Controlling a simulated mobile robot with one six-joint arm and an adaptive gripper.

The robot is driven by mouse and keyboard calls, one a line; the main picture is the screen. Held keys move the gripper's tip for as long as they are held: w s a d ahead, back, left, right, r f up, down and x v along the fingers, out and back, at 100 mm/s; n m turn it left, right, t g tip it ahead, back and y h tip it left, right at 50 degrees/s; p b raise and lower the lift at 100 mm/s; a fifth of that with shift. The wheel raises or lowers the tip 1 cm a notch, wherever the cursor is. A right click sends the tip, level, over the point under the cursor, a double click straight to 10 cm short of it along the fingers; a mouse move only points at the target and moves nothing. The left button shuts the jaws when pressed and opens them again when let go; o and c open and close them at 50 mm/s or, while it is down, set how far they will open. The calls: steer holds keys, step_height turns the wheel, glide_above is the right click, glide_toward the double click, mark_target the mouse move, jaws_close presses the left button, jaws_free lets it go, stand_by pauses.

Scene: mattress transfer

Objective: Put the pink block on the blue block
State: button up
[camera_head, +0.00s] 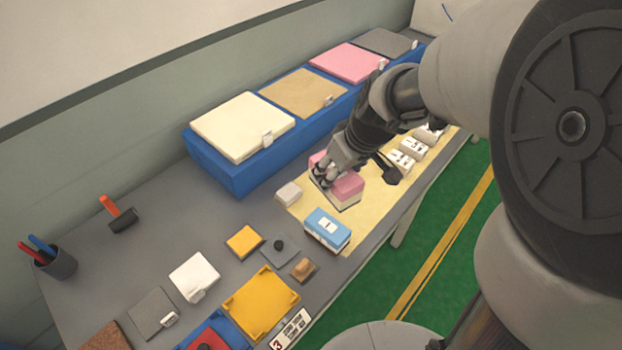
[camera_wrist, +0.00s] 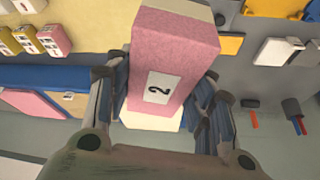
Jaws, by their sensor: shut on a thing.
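The pink block (camera_head: 348,187) is held between the fingers of my gripper (camera_head: 327,178), over the pale yellow mat. The wrist view shows the pink block (camera_wrist: 182,50) large and close, with a white label marked 2 and fingers on both sides. I cannot tell whether its underside is clear of the mat. The blue block (camera_head: 327,228), with a white label on top, sits on the mat in front of the pink block, nearer the camera. The two blocks are apart. My fingers hide part of the pink block.
A small whitish block (camera_head: 288,194) lies left of my gripper. Several white labelled blocks (camera_head: 403,161) stand to the right on the yellow mat (camera_head: 378,215). A long blue platform (camera_head: 222,176) with coloured pads runs behind. A yellow tray (camera_head: 262,298) and other samples lie at front left.

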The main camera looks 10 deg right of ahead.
steer(key=r, duration=0.1)
steer(key=r+n, duration=0.2)
steer(key=shift+w+a+r+y, duration=0.2)
steer(key=shift+w+r+y, duration=0.1)
steer(key=shift+y, duration=0.1)
steer(key=shift+f+n+g, duration=0.15)
steer(key=shift+n+g, duration=0.15)
steer(key=shift+n, duration=0.1)
steer(key=b, duration=0.5)
glide_above(328, 225)
step_height(328, 225, down, 14)
steer(key=shift+f+b, duration=1.15)
steer(key=shift+f, duration=1.4)
steer(key=shift+f+b, duration=0.2)
steer(key=shift+b, duration=0.1)
steer(key=o, duration=0.9)
steer(key=shift+r, duration=0.1)
